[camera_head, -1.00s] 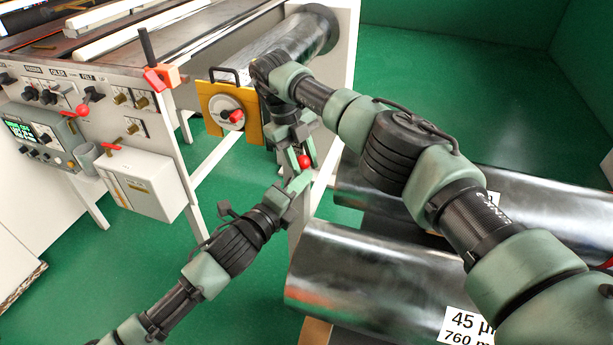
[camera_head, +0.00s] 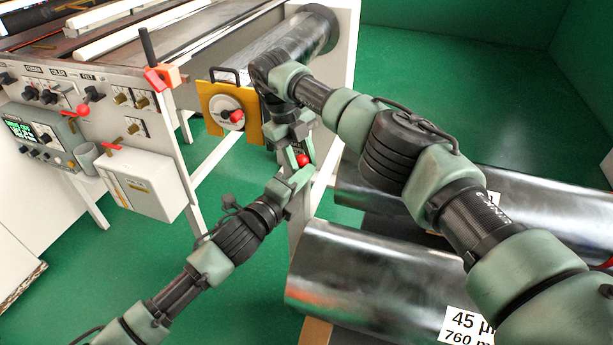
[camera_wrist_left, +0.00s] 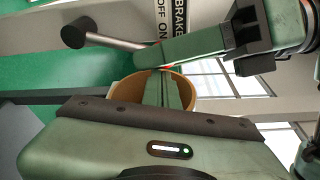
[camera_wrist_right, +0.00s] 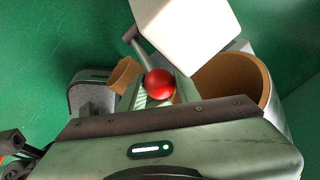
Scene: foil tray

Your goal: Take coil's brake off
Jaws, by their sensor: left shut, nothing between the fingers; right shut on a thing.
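The brake lever's red ball knob (camera_head: 304,160) shows in the head view below the mounted coil (camera_head: 290,48). My right gripper (camera_head: 301,153) points down and is shut on it. In the right wrist view the red knob (camera_wrist_right: 159,84) sits between the fingers, with its grey rod (camera_wrist_right: 139,45) running up-left. The left wrist view shows the rod (camera_wrist_left: 115,41), its dark round end and a BRAKE, OFF, ON label (camera_wrist_left: 175,20). My left gripper (camera_head: 300,175) is shut and empty, just below the right gripper. The lever's exact setting against the label is unclear.
A yellow plate (camera_head: 218,110) with a red-handled disc stands left of the right gripper. Large foil rolls (camera_head: 370,275) lie at the lower right. The control panel (camera_head: 60,100) is at the left. Green floor (camera_head: 140,245) is open at the lower left.

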